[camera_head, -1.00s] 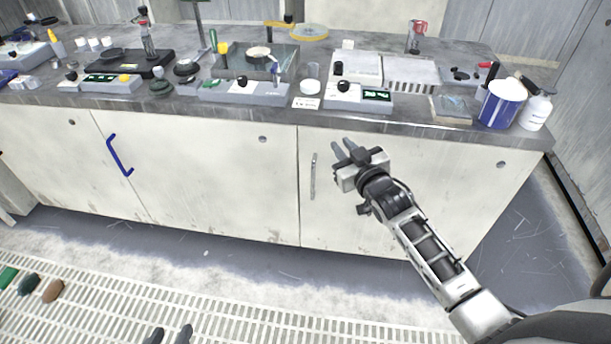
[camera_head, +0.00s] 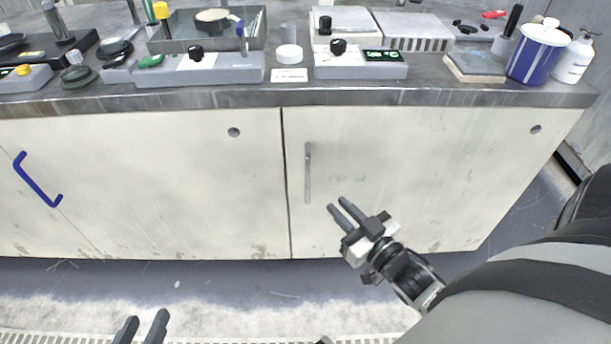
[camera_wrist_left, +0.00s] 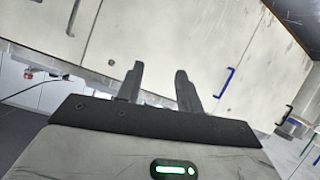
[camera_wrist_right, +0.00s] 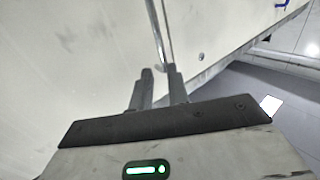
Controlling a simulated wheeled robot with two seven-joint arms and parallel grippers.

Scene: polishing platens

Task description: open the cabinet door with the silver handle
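The silver handle (camera_head: 308,172) is a thin vertical bar near the left edge of the right cabinet door (camera_head: 420,180), which is closed. My right gripper (camera_head: 338,205) is open and empty, below and right of the handle in the head view. In the right wrist view the silver handle (camera_wrist_right: 156,35) stands just beyond the fingertips (camera_wrist_right: 158,71), roughly in line with the gap between them. I cannot tell whether they touch it. My left gripper (camera_head: 140,328) is low in the head view; its fingers are apart and empty in the left wrist view (camera_wrist_left: 158,75).
A blue handle (camera_head: 38,180) is on a cabinet door further left. The grey countertop (camera_head: 200,98) above holds polishing devices, a blue-and-white container (camera_head: 537,52) and a white bottle (camera_head: 576,58). The floor before the cabinets (camera_head: 230,290) is clear.

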